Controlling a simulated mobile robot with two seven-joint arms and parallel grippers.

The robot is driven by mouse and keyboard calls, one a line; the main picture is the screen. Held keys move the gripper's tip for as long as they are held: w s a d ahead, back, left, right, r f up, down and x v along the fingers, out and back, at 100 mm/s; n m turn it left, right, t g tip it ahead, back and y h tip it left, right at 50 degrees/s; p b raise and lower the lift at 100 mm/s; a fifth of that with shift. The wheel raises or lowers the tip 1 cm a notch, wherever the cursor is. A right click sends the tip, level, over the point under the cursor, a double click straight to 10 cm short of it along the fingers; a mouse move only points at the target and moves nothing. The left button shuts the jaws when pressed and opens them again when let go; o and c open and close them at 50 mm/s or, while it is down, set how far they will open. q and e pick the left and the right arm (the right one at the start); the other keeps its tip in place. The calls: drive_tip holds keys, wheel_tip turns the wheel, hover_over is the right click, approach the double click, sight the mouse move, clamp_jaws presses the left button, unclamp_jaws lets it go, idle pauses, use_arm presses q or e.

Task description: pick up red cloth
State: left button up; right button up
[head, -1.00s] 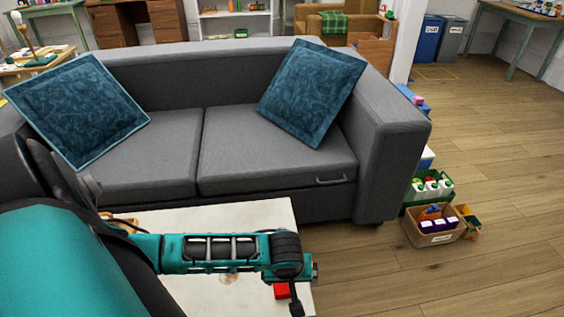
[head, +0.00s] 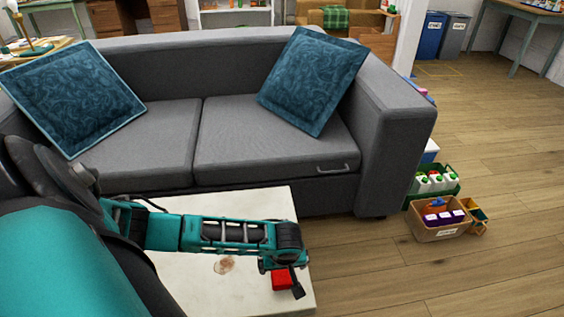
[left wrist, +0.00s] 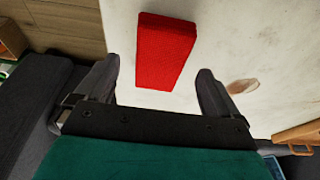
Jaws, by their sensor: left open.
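The red cloth (head: 282,279) is a small folded block lying on the white table (head: 190,272), near its right edge. In the left wrist view the red cloth (left wrist: 164,50) lies flat on the pale tabletop, ahead of the fingertips and roughly between their lines. My left gripper (left wrist: 157,85) is open and empty, its two dark fingers apart. In the head view my left arm reaches in from the left over the table, and its gripper (head: 288,285) is at the cloth, partly covering it. My right gripper is not in view.
A grey sofa (head: 262,141) with two blue cushions stands right behind the table. A brown stain (head: 224,265) marks the tabletop. A cardboard box (head: 436,232) and a green crate (head: 411,194) of bottles stand on the floor at right. The wooden floor farther right is clear.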

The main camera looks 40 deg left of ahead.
use_arm(q)
drive_tip(key=shift+x, duration=0.95)
drive_tip(key=shift+w+f+b, duration=0.1)
drive_tip(key=shift+f+b, duration=0.15)
drive_tip(key=shift+b, duration=0.1)
drive_tip(key=c, duration=1.1)
drive_tip(key=shift+c, duration=0.2)
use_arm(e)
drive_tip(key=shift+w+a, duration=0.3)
use_arm(q)
drive_tip(key=shift+r, duration=0.1)
